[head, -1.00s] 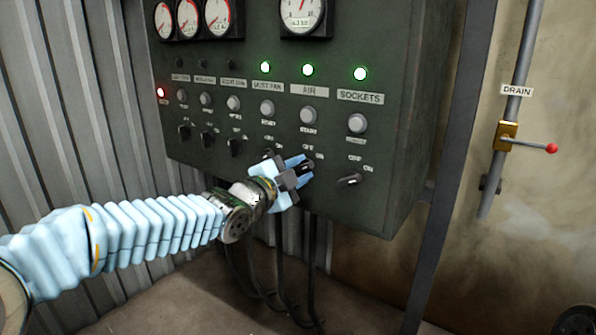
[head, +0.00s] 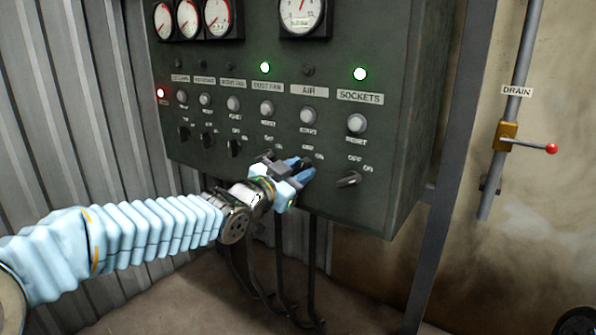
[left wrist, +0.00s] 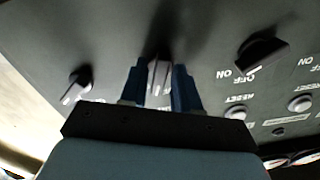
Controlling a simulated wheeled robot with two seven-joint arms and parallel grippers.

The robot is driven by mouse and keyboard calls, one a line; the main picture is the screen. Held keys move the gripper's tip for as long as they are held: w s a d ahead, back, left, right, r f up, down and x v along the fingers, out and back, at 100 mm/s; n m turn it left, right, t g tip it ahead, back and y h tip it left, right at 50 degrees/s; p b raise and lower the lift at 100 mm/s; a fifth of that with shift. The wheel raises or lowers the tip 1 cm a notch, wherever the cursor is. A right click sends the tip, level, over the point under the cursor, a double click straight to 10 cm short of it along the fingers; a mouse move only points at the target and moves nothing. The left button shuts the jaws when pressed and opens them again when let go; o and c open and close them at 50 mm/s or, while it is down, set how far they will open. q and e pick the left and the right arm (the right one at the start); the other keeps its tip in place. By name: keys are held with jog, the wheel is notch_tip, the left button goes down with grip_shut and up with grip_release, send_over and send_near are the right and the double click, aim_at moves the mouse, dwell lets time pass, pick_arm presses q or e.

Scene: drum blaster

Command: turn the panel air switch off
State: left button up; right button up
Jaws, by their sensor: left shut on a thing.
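The air switch is a small knob (left wrist: 159,75) below the AIR label (head: 309,91) on the dark green panel (head: 405,130). My left gripper (head: 298,171) is at the panel, shut on this knob. In the left wrist view the blue fingers of my left gripper (left wrist: 162,85) stand on either side of the knob. The gripper hides most of the knob in the head view. The AIR lamp (head: 309,71) is dark. My right gripper is not in view.
The SOCKETS knob (head: 348,179) is close to the right, with its green lamp (head: 360,74) lit. The DUST FAN lamp (head: 265,68) is also green. Cables (head: 313,260) hang below the panel. A drain valve with a red-tipped lever (head: 551,148) is on the right wall.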

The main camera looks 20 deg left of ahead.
pick_arm(q)
jog(key=shift+n+p, duration=0.3)
jog(key=shift+n, duration=1.9)
jog(key=shift+f, duration=0.1)
jog(key=o, duration=0.7)
jog(key=shift+o, duration=0.2)
jog(key=shift+s+a, duration=0.1)
jog(key=shift+s, duration=0.05)
jog(key=p+v, duration=0.1)
jog(key=v, duration=1.2)
jog(key=shift+s, duration=0.3)
